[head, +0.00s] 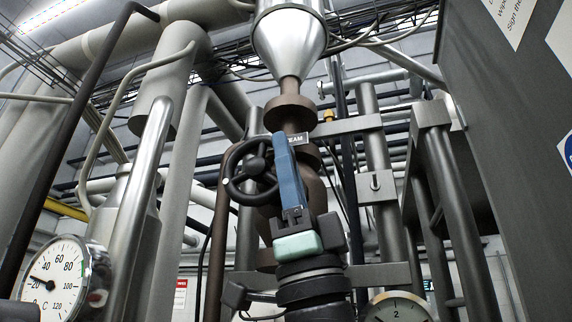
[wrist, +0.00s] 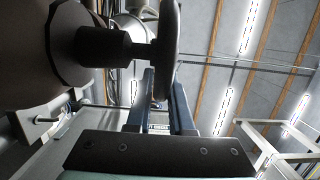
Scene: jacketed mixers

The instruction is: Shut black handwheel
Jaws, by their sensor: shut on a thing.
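The black handwheel (head: 255,167) is a spoked round wheel with a central hub, on a brown valve in the middle of the head view. In the wrist view the handwheel (wrist: 167,45) shows nearly edge-on, with its dark stem running left into the valve body. My gripper (head: 284,142) reaches up from below at the wheel's right side, with its blue fingers upright. In the wrist view the fingertips of my gripper (wrist: 162,78) are on either side of the lower rim, shut on it. The near finger hides the wheel's right part in the head view.
The brown pipe (head: 291,110) runs up to a silver cone (head: 289,40). A dial gauge (head: 52,280) stands at lower left. A grey cabinet (head: 505,160) fills the right side. Pipes crowd the background.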

